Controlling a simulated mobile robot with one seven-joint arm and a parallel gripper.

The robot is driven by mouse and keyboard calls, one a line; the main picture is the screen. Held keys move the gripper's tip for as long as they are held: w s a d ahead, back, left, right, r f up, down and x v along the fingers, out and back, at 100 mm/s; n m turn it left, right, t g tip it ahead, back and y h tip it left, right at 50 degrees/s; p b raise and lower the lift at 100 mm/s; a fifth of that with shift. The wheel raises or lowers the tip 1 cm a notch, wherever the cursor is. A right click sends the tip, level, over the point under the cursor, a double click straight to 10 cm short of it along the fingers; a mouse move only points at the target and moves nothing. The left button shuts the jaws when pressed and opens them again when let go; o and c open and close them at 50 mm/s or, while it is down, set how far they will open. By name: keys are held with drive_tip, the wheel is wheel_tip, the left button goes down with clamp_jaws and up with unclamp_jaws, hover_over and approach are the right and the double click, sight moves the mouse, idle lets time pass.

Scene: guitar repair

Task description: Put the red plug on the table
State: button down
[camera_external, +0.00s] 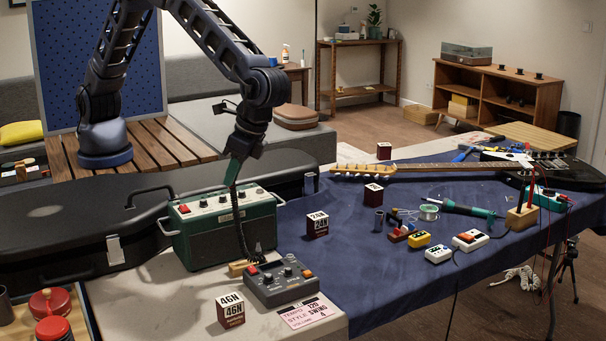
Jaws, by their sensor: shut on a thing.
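My gripper (233,180) is above the green amplifier (226,227), pointing down. Its jaws are small and dark here. It is shut on what looks like the upper end of a black coiled cable (240,235), which hangs down in front of the amplifier. I cannot make out a red plug between the jaws. A small red part (253,271) shows at the left corner of the grey pedal unit (282,284), near the cable's lower end; I cannot tell whether it is a plug or a button. The table (165,300) has a pale top, partly under a blue cloth (345,265).
A black guitar case (70,225) lies left of the amplifier. Labelled boxes (230,310) stand near the front edge and on the cloth. A guitar (430,168), a soldering iron (465,208) and small pedals (470,240) occupy the right side. Pale tabletop at front left is clear.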

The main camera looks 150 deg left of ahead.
drive_tip(key=s+a+f+n+t, duration=0.1)
drive_tip(key=s+a+n+t, duration=0.15)
drive_tip(key=a+n, duration=0.75)
drive_tip(key=s+a+f+n+t, duration=0.1)
drive_tip(key=s+a+n+t, duration=0.15)
drive_tip(key=a, duration=1.45)
drive_tip(key=s+a+f+n+t, duration=0.25)
drive_tip(key=a+n, duration=0.55)
drive_tip(key=a, duration=0.5)
drive_tip(key=s+a+r+n+g+y, duration=0.15)
drive_tip(key=s+a+n+y, duration=0.25)
drive_tip(key=s+a+n, duration=0.9)
drive_tip(key=s+a+r+n+g+y, duration=0.1)
drive_tip(key=s+a+r+n+y, duration=0.4)
drive_tip(key=s+a, duration=1.35)
drive_tip(key=shift+n+h, duration=0.8)
drive_tip(key=shift+n, duration=0.15)
drive_tip(key=d+x, duration=0.1)
drive_tip(key=x, duration=0.6)
drive_tip(key=d+f+x, duration=0.1)
drive_tip(key=x, duration=0.6)
drive_tip(key=d+x, duration=0.2)
drive_tip(key=x, duration=0.5)
drive_tip(key=shift+w+f, duration=0.15)
drive_tip(key=shift+f, duration=0.5)
drive_tip(key=shift+f, duration=0.1)
drive_tip(key=c, duration=1.5)
unclamp_jaws()
drive_tip(key=shift+o, duration=0.2)
drive_tip(key=v, duration=1.2)
